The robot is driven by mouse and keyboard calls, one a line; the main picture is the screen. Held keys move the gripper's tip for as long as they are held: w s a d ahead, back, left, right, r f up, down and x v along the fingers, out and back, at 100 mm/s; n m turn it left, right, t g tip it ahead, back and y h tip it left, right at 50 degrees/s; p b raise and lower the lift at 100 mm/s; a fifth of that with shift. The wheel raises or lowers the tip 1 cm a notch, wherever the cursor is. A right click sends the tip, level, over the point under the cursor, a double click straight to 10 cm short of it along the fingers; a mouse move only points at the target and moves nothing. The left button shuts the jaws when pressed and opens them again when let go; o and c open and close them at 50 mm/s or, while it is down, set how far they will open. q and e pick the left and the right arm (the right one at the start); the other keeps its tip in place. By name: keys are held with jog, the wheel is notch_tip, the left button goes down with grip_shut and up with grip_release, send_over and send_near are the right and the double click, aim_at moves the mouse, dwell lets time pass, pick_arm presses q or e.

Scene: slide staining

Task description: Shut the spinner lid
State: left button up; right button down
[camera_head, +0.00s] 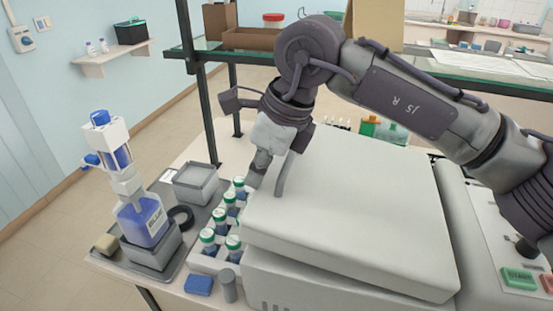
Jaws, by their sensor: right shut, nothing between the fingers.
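The spinner is a large pale grey machine, and its lid (350,205) is a wide slab lying over the spinner body (335,293). A dark seam shows between lid and body along the front; I cannot tell whether the lid is fully down. My right gripper (267,188) is shut and empty, pointing down at the lid's far left corner. Its fingertips look to be at or just above the lid's edge; contact cannot be told. My left gripper is not in view.
Left of the spinner, a rack holds several green-capped bottles (208,238). A tray there carries a blue bottle dispenser (142,220) and a grey box (195,183). A blue block (198,285) and grey cylinder (229,287) stand in front. A glass shelf (480,70) spans behind.

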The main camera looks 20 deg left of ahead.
jog(key=b+x, duration=0.1)
jog(key=x, duration=0.1)
jog(key=d+b+x, duration=0.1)
jog(key=b+x, duration=0.1)
jog(key=x, duration=0.1)
jog(key=shift+f, duration=0.4)
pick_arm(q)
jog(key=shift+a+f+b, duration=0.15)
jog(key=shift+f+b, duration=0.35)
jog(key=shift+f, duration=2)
pick_arm(e)
jog(key=shift+s+d+f, duration=0.1)
jog(key=shift+s+f, duration=0.15)
jog(key=shift+f, duration=0.3)
jog(key=r, duration=0.1)
jog(key=r+p, duration=0.1)
jog(key=r, duration=0.1)
jog(key=r+p, duration=0.1)
jog(key=r, duration=0.1)
jog(key=shift+w, duration=0.25)
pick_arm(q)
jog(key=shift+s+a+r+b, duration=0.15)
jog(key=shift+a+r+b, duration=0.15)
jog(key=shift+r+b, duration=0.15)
pick_arm(e)
notch_tip(320, 180, up, 10)
jog(key=shift+s+r, duration=0.15)
jog(key=shift+r, duration=0.05)
